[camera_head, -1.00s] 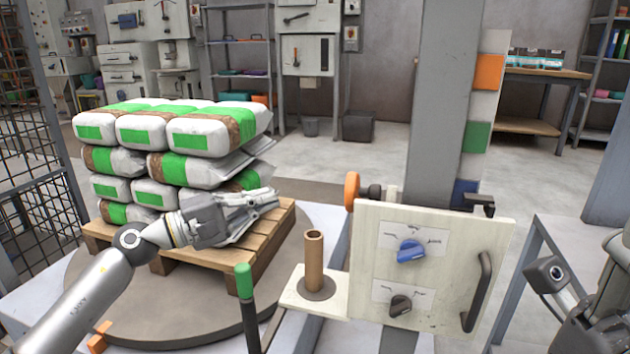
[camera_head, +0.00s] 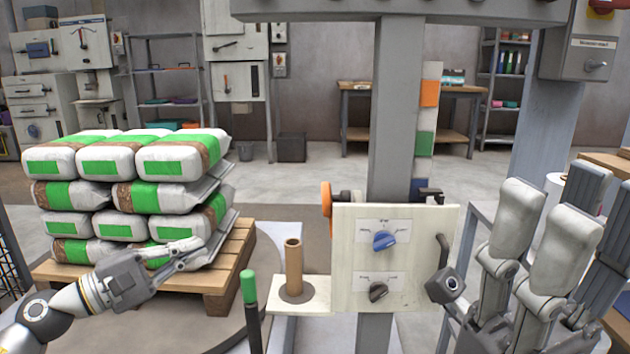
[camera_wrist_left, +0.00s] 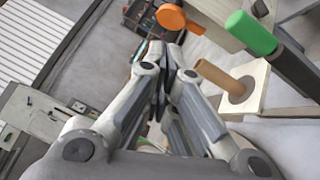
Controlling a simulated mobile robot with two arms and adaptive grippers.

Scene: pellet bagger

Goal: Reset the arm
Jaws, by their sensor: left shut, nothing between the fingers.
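My left gripper (camera_head: 192,250) is in front of the stack of bags in the head view. Its fingers are drawn together and empty. In the left wrist view the fingers (camera_wrist_left: 165,75) converge with nothing between them. My right gripper (camera_head: 560,225) is large and close at the right edge of the head view, fingers pointing up. Its fingers overlap in the picture, so I cannot tell how far apart they are.
White and green bags (camera_head: 105,165) are stacked on a wooden pallet (camera_head: 232,262). A control panel (camera_head: 420,262) with knobs, a brown upright tube (camera_head: 293,262) and a green-tipped post (camera_head: 249,288) stand right of the left gripper. A grey column (camera_head: 396,120) rises behind the panel.

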